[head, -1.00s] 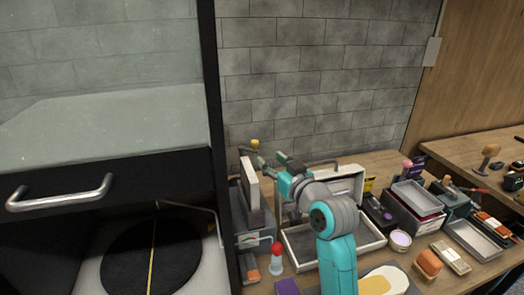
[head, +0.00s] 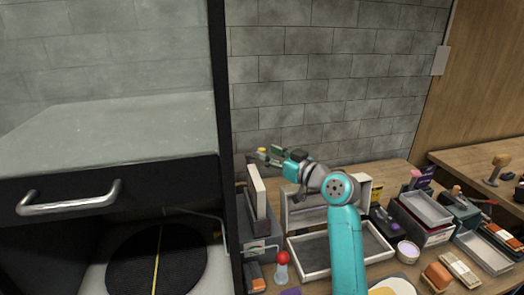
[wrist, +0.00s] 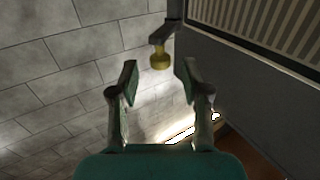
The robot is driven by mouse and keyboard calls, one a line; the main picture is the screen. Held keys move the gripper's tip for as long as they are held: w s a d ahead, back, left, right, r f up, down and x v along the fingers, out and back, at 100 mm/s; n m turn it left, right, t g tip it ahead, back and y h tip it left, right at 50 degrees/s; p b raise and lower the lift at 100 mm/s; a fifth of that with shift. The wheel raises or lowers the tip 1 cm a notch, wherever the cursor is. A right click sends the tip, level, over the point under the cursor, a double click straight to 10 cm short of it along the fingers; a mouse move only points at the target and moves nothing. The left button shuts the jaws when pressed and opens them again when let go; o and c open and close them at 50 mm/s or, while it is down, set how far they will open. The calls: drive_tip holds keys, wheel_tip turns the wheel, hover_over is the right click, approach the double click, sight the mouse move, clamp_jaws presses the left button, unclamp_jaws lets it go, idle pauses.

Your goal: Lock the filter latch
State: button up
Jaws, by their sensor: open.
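The filter latch has a yellow knob (wrist: 160,60) on a short dark bracket at the top corner of the filter unit (wrist: 235,75) in the wrist view. The unit shows a dark side and a slatted face. In the head view the knob (head: 261,150) is small, above the unit's upright pale panel (head: 258,190). My gripper (wrist: 158,78) is open and empty. Its two fingers lie on either side of the knob in the wrist picture, with the knob just ahead between the tips. Contact cannot be told. In the head view my gripper (head: 268,156) points left at the knob.
A grey brick wall (head: 310,80) stands close behind. A dark cabinet post (head: 225,150) is left of the filter unit. A shallow tray (head: 300,265), a red-topped bottle (head: 281,268) and a cluttered bench lie below and right.

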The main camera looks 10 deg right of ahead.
sight(261, 149)
drive_tip(key=shift+x, duration=1.8)
clamp_jaws()
drive_tip(key=shift+s+a, duration=0.1)
drive_tip(key=m+h, duration=0.1)
drive_tip(key=t+h, duration=0.1)
drive_tip(key=shift+s+a+m+h, duration=0.2)
drive_tip(key=shift+a+m+h, duration=0.1)
drive_tip(key=shift+m, duration=0.1)
drive_tip(key=shift+s+a+m+t+h, duration=0.15)
drive_tip(key=shift+m+t+h, duration=0.15)
drive_tip(key=shift+m+h, duration=0.5)
drive_tip(key=shift+s+a+m+t+h, duration=0.15)
drive_tip(key=shift+m+t+h, duration=0.25)
drive_tip(key=shift+h, duration=0.7)
unclamp_jaws()
